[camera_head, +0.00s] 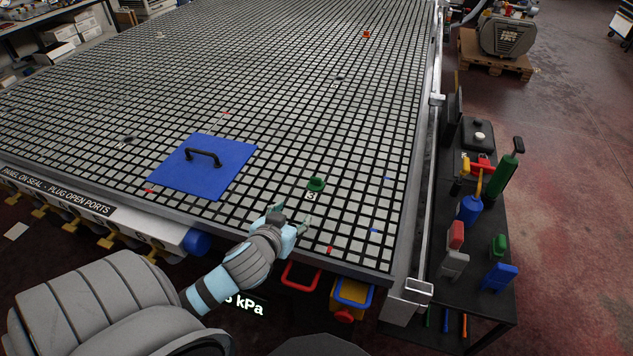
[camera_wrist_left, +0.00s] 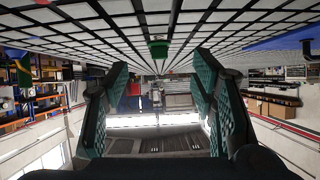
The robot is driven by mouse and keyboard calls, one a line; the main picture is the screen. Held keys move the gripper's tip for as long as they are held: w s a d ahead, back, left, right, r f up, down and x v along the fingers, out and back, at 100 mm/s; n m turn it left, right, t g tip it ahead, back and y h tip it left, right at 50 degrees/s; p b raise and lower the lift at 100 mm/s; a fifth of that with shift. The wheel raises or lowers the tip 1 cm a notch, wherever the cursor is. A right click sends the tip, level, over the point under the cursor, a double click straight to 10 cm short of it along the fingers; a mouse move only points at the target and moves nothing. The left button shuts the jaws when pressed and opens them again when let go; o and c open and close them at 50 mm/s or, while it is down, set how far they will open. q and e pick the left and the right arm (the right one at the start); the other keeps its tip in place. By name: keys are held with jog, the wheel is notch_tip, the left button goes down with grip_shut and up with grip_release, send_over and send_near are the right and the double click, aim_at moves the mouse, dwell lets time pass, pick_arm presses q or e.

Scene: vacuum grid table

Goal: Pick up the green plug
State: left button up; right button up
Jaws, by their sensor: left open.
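The green plug (camera_head: 316,184) stands on the grid table (camera_head: 360,232) near its front right part, just behind a tile marked 3. It also shows in the left wrist view (camera_wrist_left: 158,48), at the top middle, beyond and between the fingers. My left gripper (camera_head: 290,219) is open and empty at the table's front edge. It is short of the plug and a little to its left, not touching it. The wrist view shows both fingers of the left gripper (camera_wrist_left: 160,90) spread apart with nothing between them. My right gripper is not in view.
A blue panel with a black handle (camera_head: 203,166) lies on the table, left of the plug. Small red and blue bits and an orange piece (camera_head: 366,34) lie on the grid. A dark side cart (camera_head: 462,290) with tools, bottles and another green item (camera_head: 499,245) stands at the right.

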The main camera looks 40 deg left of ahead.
aim_at(315, 179)
pick_arm(q)
jog(key=shift+t, duration=0.6)
jog(key=r+b+x, duration=0.1)
jog(key=x, duration=0.4)
jog(key=b+x, duration=0.1)
jog(key=x, duration=0.5)
jog(key=w+r+b+x, duration=0.1)
jog(key=x, duration=0.4)
jog(key=shift+w+a+r, duration=0.15)
jog(key=shift+a+r, duration=0.1)
jog(key=shift+a, duration=0.15)
jog(key=shift+r, duration=0.1)
jog(key=c, duration=1.1)
